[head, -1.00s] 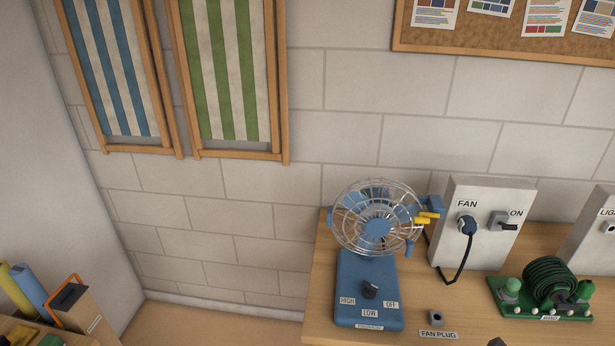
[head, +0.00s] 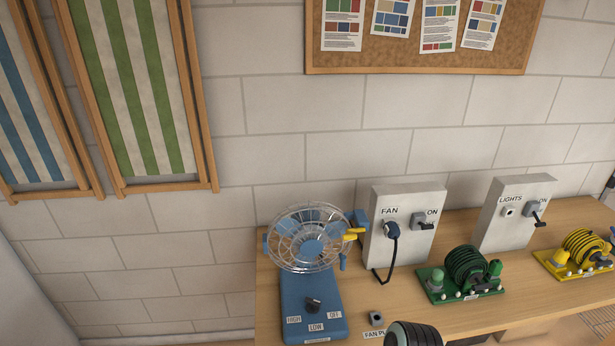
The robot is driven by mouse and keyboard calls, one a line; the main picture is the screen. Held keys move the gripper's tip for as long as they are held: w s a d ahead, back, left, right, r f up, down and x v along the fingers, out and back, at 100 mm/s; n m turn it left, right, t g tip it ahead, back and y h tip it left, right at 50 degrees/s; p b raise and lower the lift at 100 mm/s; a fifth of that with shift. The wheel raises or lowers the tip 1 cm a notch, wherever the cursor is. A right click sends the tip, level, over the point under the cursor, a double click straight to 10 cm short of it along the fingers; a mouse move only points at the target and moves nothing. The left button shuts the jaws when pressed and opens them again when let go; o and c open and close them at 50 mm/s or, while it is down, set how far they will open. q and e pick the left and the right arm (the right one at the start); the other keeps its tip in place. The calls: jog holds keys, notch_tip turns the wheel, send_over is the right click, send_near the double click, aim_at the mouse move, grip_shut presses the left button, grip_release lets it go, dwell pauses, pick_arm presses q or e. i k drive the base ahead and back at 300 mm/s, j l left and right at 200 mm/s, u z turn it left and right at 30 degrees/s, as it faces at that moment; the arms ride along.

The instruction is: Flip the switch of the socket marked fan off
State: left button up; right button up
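The socket box marked FAN (head: 405,252) is a pale upright panel on the wooden table, against the wall. A dark blue plug (head: 391,231) sits in its outlet, with a black cable hanging down. To the right of the plug is its grey switch (head: 423,223), with a dark lever under an ON label. The lever points to the right. Neither gripper can be made out. A dark ribbed rounded part (head: 413,336) is cut off at the bottom edge; it may be part of my arm.
A blue desk fan (head: 311,300) stands left of the box. A green cable reel (head: 466,276) stands in front to the right. Further right are a LIGHTS socket box (head: 513,220) and a yellow reel (head: 583,250). A small grey holder (head: 376,317) sits by the table's (head: 345,285) front.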

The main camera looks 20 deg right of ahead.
aim_at(423, 226)
jog(key=z, duration=1.6)
jog(key=i+l, duration=0.1)
jog(key=l, duration=0.25)
jog(key=i+l, duration=0.15)
jog(key=l, duration=0.2)
jog(key=i+l, duration=0.1)
jog(key=l, duration=0.25)
jog(key=i+l, duration=0.1)
jog(key=l, duration=0.25)
jog(key=i+l, duration=0.1)
jog(key=l, duration=0.25)
jog(key=u, duration=1.35)
